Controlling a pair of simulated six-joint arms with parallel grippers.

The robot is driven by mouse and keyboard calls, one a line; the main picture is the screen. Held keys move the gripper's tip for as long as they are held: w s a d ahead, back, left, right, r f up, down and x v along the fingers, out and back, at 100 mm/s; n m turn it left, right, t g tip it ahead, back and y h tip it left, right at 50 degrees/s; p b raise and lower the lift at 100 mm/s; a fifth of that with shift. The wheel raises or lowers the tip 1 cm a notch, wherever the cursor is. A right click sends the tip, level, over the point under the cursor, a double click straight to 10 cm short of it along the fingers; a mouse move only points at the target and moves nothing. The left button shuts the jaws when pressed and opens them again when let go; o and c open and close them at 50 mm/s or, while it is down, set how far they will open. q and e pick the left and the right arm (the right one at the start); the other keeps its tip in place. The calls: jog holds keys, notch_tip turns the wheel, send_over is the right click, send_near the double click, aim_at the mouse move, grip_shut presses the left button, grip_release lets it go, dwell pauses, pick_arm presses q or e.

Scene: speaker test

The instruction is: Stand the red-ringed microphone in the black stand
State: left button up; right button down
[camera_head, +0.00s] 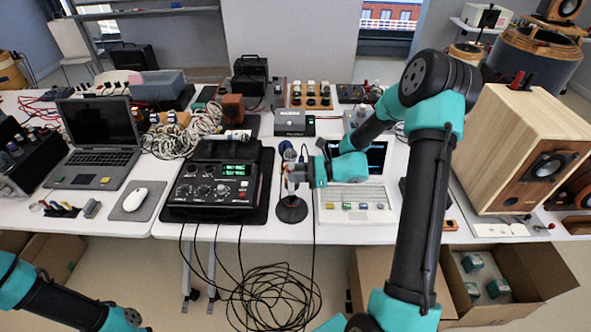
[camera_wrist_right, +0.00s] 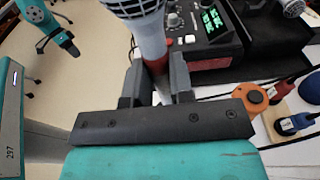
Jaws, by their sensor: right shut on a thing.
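The red-ringed microphone has a grey body and a mesh head; in the right wrist view (camera_wrist_right: 150,35) it rises between my right gripper's fingers, its red ring at finger level. My right gripper (camera_head: 291,174) is shut on it, and in the head view the microphone (camera_head: 287,152) looks roughly upright. The black stand (camera_head: 291,210) has a round base on the table, directly below the gripper in the head view. Whether the microphone touches the stand is hidden. My left gripper (camera_wrist_right: 70,46) shows small in the right wrist view; its jaw opening is unclear.
A black mixer (camera_head: 212,187) with a green display stands left of the stand. A pale device with colored buttons (camera_head: 355,203) is close on the right. A laptop (camera_head: 98,143), a mouse (camera_head: 135,199) and a wooden speaker (camera_head: 512,150) stand farther out. Black cables (camera_head: 275,295) hang in front.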

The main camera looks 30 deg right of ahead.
notch_tip(320, 180, down, 7)
dwell(1.1)
jog(key=shift+f, duration=0.65)
dwell(1.3)
jog(key=c, duration=0.9)
grip_release()
jog(key=v, duration=1.7)
jog(key=shift+s+d, duration=0.15)
jog(key=shift+d, duration=0.05)
jog(key=shift+a+f, duration=0.1)
